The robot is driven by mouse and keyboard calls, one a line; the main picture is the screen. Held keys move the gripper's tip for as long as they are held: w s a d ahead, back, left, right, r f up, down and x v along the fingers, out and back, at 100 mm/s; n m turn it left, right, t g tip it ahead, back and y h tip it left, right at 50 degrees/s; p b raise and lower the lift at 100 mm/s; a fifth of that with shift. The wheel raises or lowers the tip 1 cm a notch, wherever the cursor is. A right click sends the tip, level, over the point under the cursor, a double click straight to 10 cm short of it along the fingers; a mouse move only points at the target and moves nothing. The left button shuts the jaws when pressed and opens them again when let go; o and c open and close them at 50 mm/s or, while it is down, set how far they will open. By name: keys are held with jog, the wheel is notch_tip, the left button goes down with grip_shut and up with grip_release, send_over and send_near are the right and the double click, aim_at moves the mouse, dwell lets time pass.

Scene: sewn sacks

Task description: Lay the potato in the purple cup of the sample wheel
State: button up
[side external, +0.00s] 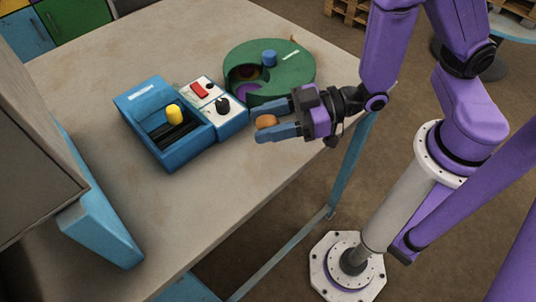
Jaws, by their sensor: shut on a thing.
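My gripper (262,121) has blue fingers shut on the brown potato (267,122), which shows between them near the tips. It holds the potato in front of the sample wheel (298,72), a green round housing with a blue knob on top. The other cups are hidden under the green cover. The potato is apart from the cup, nearer the camera and to its right; its exact height is hard to tell.
A blue box with a yellow knob (174,114) stands left of the wheel. A white control panel with a red switch (199,90) and a black knob (222,105) sits between them.

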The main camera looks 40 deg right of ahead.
aim_at(268, 159)
jog(key=shift+f, duration=4.75)
jog(key=shift+f, duration=0.2)
jog(key=o, duration=1)
jog(key=shift+o, duration=0.2)
jog(key=v, duration=0.7)
jog(key=shift+s+d+r, duration=0.1)
jog(key=shift+d, duration=0.1)
